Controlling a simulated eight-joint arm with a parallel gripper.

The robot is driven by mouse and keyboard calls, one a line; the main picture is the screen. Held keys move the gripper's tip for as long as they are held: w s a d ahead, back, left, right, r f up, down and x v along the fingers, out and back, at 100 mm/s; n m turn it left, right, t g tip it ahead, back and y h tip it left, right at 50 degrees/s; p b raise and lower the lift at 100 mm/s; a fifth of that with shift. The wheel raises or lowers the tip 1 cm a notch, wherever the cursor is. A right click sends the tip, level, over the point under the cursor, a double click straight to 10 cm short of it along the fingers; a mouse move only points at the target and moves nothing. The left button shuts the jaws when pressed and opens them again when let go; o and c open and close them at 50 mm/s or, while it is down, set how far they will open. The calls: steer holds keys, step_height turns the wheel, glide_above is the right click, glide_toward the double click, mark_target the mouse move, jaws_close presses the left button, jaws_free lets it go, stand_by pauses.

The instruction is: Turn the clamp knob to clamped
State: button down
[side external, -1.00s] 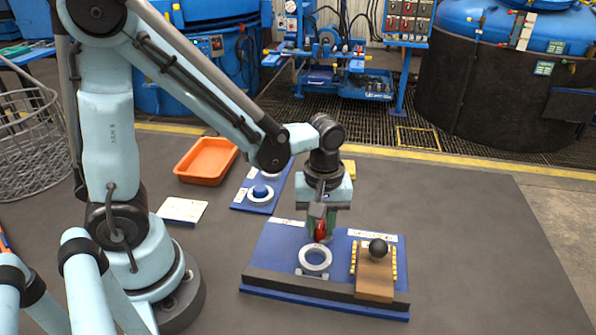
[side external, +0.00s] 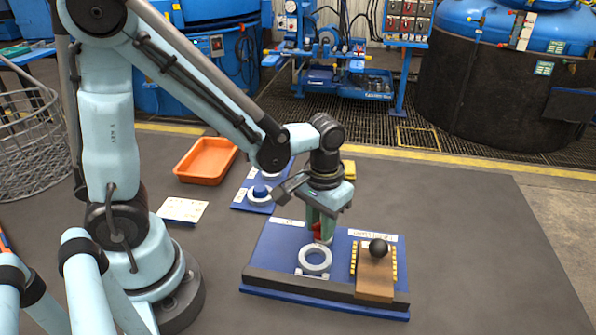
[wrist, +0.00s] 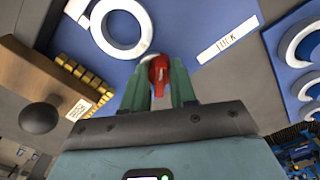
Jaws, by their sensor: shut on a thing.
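The red clamp knob (side external: 318,231) stands on the blue board (side external: 275,250), behind a white ring. My gripper (side external: 320,236) points down over the board and is shut on the knob. In the wrist view the red knob (wrist: 159,70) sits between the two green fingers (wrist: 160,88), with a pale pointer mark on it. A white label reading "LOCK" (wrist: 227,40) lies on the board beside the knob. The fingers hide part of the knob in the side view.
The white ring (side external: 315,261) lies just in front of the knob. A brown block with a black ball (side external: 378,249) stands to the right. Behind are a smaller blue board with white rings (side external: 253,208) and an orange tray (side external: 206,160). The table at right is clear.

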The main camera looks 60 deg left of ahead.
steer(key=shift+m, duration=0.6)
steer(key=c, duration=0.9)
jaws_free()
step_height(320, 180, up, 12)
stand_by(0.3)
